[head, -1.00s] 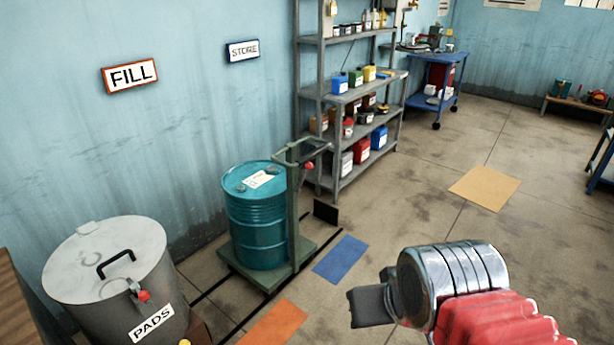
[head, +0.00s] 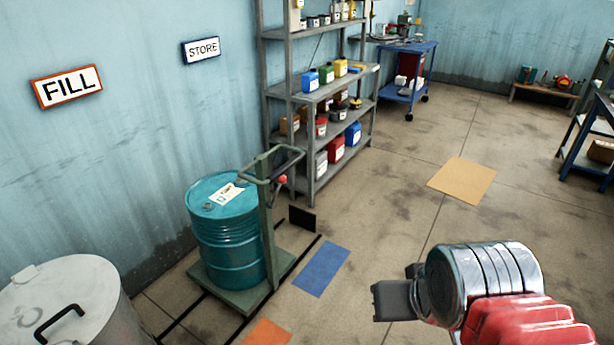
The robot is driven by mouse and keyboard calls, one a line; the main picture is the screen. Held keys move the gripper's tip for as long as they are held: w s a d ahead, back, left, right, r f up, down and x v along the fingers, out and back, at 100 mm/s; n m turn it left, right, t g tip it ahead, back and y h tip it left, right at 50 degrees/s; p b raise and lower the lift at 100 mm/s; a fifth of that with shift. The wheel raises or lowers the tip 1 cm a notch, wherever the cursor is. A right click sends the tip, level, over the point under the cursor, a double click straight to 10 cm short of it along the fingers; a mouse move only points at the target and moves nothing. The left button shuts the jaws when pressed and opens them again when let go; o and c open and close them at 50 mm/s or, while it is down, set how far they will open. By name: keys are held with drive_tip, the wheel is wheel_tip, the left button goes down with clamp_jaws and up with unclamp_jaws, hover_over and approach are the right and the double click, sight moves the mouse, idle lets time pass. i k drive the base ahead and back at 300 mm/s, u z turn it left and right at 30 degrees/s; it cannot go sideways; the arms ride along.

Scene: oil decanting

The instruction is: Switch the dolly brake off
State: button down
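The dolly (head: 266,220) is a green platform with an upright post and a handle frame, standing on dark floor rails. A teal drum (head: 228,250) with a paper label on its lid stands upright on it. A small red knob (head: 283,179) shows at the handle; it may be the brake lever, but its setting is too small to tell. My gripper (head: 395,292) is at the lower right, right of the dolly and apart from it. Two dark finger parts show beyond the silver wrist. I cannot tell how far apart they are.
A grey lidded bin (head: 85,300) stands at the lower left. Shelves (head: 318,150) with coloured containers stand behind the dolly. Blue (head: 321,268), orange (head: 267,333) and tan (head: 461,181) floor patches lie flat. A black block (head: 302,217) is near the rails. Open floor lies to the right.

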sight(282, 179)
drive_tip(key=u, duration=0.1)
drive_tip(key=i, duration=1.3)
drive_tip(key=u, duration=0.6)
